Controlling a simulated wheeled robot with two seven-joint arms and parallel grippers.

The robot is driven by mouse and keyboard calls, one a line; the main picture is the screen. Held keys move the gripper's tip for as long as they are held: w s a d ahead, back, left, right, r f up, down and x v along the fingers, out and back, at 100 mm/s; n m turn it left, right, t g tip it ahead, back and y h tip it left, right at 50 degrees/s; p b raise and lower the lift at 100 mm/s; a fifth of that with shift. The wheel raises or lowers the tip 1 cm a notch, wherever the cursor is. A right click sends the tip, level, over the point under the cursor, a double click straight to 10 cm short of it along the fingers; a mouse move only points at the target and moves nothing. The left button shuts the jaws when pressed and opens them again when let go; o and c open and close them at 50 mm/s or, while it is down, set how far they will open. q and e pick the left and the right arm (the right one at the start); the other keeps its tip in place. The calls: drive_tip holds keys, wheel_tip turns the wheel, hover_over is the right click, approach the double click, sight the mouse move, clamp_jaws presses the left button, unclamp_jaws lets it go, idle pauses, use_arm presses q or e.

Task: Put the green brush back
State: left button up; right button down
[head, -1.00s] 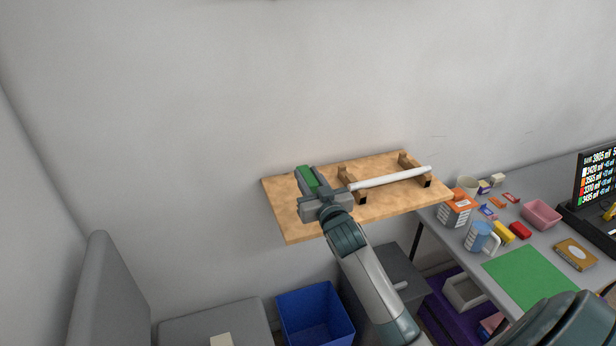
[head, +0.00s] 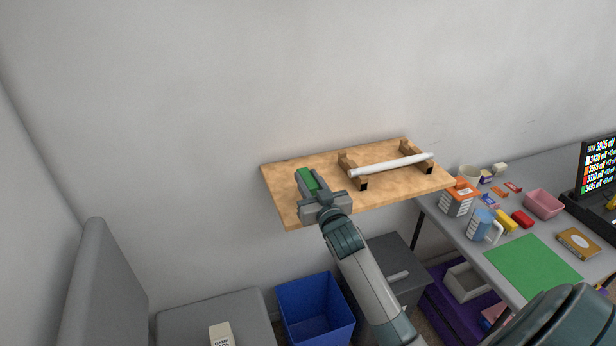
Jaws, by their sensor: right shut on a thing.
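The green brush (head: 308,179) is at the left part of the wooden wall shelf (head: 388,195). My right gripper (head: 312,193) is shut on it, and the gripper body hides its lower part. I cannot tell whether the brush touches the shelf board. My left gripper is not in view.
A white rod (head: 392,165) rests across two wooden brackets on the shelf, right of the gripper. A desk at the right holds a blue mug (head: 482,224), a pink bin (head: 543,204) and a green mat (head: 532,266). A blue bin (head: 316,312) stands below the shelf.

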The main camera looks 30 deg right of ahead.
drive_tip(key=shift+f+b, duration=0.4)
drive_tip(key=shift+f, duration=0.6)
drive_tip(key=shift+f, duration=0.4)
drive_tip(key=c, duration=1.7)
unclamp_jaws()
drive_tip(key=o, duration=0.6)
drive_tip(key=shift+p+v, duration=0.45)
drive_tip(key=shift+v, duration=0.85)
drive_tip(key=shift+p+v, duration=1)
drive_tip(key=shift+v, duration=1.7)
